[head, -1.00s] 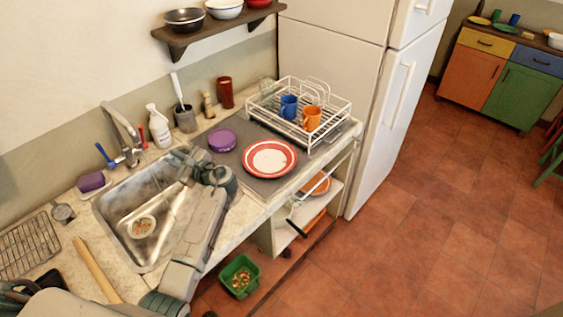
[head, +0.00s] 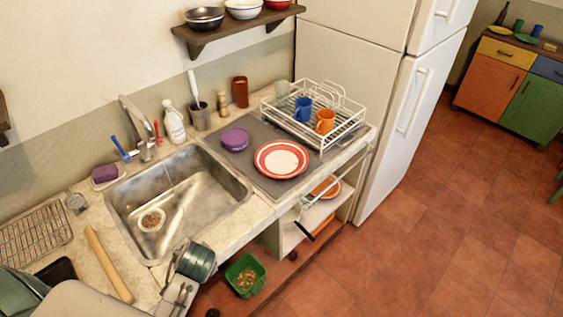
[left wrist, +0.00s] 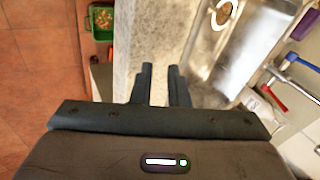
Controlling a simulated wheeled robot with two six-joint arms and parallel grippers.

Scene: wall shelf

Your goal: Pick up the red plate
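The red plate (head: 281,159), with a white centre, lies flat on the grey mat (head: 272,190) right of the sink in the head view. Nothing touches it from above. My left gripper (head: 178,300) is at the bottom of the head view, by the front edge of the counter, left of and well apart from the plate. In the left wrist view its two fingers (left wrist: 160,68) stand slightly apart with nothing between them. The plate is not in the left wrist view. My right gripper is not in view.
The sink (head: 190,190) lies to the left, a fridge (head: 395,180) to the right. A green bin (head: 246,275) is below the counter.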

